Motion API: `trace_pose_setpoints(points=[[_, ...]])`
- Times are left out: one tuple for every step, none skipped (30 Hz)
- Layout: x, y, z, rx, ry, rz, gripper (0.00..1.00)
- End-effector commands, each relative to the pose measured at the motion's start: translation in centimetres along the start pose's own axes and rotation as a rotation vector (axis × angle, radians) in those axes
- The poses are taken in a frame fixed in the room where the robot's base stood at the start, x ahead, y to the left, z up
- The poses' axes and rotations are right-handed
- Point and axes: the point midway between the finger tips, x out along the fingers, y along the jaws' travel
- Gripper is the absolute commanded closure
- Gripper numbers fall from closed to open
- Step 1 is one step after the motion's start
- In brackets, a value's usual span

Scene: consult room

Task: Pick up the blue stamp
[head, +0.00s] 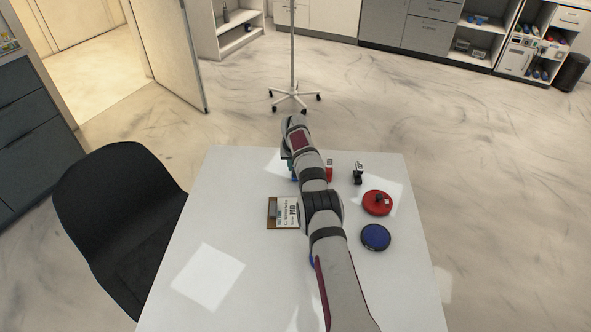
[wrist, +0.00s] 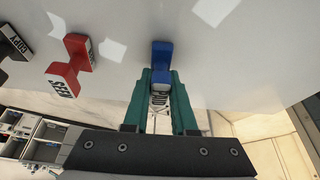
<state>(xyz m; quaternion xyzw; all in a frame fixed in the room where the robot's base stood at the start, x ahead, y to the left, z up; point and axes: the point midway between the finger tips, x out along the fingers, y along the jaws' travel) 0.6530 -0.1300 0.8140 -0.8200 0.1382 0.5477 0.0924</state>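The blue stamp (wrist: 161,58) is in the middle of the wrist view, with a white label reading PAID on it. The two green fingers of my gripper (wrist: 161,84) lie along both sides of the stamp, with no clear gap at the fingertips. My gripper appears shut on it. In the head view my arm hides most of the stamp and the gripper. Whether the stamp's base touches the table is not clear.
A red stamp (head: 330,171) and a black COPY stamp (head: 358,172) stand to the right. A red ink pad (head: 374,207) and a blue ink pad (head: 376,237) lie nearer. A printed card (head: 285,212) is left of my arm. The white table's (head: 250,290) left side is clear.

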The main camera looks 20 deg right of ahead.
Motion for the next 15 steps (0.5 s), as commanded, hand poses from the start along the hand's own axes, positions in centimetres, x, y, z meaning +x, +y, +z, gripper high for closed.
trace_pose_setpoints(points=[[-0.01, 0.0, 0.0, 0.0, 0.0, 0.0, 0.98], [-0.01, 0.0, 0.0, 0.0, 0.0, 0.0, 1.0], [-0.01, 0.0, 0.0, 0.0, 0.0, 0.0, 1.0], [-0.01, 0.0, 0.0, 0.0, 0.0, 0.0, 1.0], [-0.01, 0.0, 0.0, 0.0, 0.0, 0.0, 1.0], [-0.01, 0.0, 0.0, 0.0, 0.0, 0.0, 1.0], [-0.02, -0.01, -0.01, 0.0, 0.0, 0.0, 1.0], [-0.02, -0.01, -0.01, 0.0, 0.0, 0.0, 1.0], [-0.02, -0.01, -0.01, 0.0, 0.0, 0.0, 1.0], [-0.02, -0.01, -0.01, 0.0, 0.0, 0.0, 1.0], [-0.02, 0.0, -0.01, 0.0, 0.0, 0.0, 1.0], [-0.04, 0.0, -0.03, 0.0, 0.0, 0.0, 1.0], [-0.11, -0.01, -0.06, 0.0, 0.001, 0.0, 1.0], [-0.23, -0.01, -0.12, 0.0, 0.001, 0.0, 1.0], [-0.5, -0.01, -0.24, 0.0, 0.001, 0.0, 1.0]])
